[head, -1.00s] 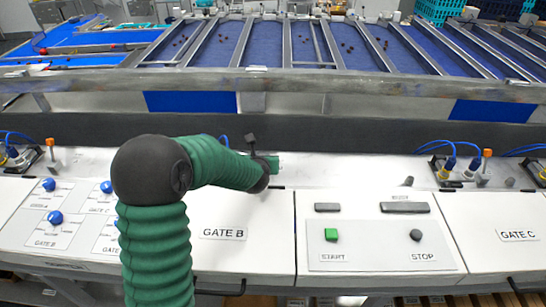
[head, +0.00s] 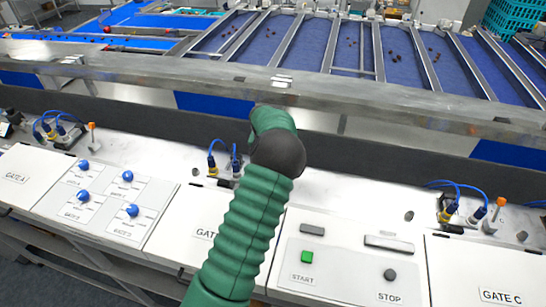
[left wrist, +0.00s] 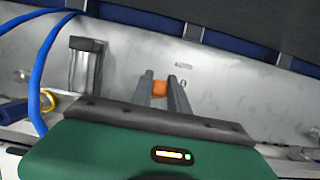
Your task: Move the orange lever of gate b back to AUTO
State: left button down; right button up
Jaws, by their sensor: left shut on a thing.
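The orange lever (left wrist: 159,89) of gate b shows in the left wrist view as a small orange tip between two grey fingers. My left gripper (left wrist: 160,80) is shut on this tip. The word AUTO (left wrist: 183,66) is printed on the metal panel just beyond and slightly right of the fingers. In the head view my green arm covers the lever and my gripper. The gate b cover (head: 180,222) shows there, its label partly behind the arm. The right gripper is in neither view.
Blue cables (head: 212,157) and connectors stand left of my arm; a cable (left wrist: 42,70) and grey bracket (left wrist: 86,62) are close in the wrist view. Other orange levers stand at far left (head: 92,127) and right (head: 501,201). A green START button (head: 307,257) is right of the arm.

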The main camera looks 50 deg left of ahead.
pick_arm(q)
jog(key=shift+w+a+f+g+h, duration=0.25)
jog(key=shift+f+g+h, duration=0.05)
jog(key=shift+f, duration=0.05)
jog(key=shift+w+d, duration=0.2)
jog(key=shift+s+a+g, duration=0.1)
jog(key=shift+g, duration=0.2)
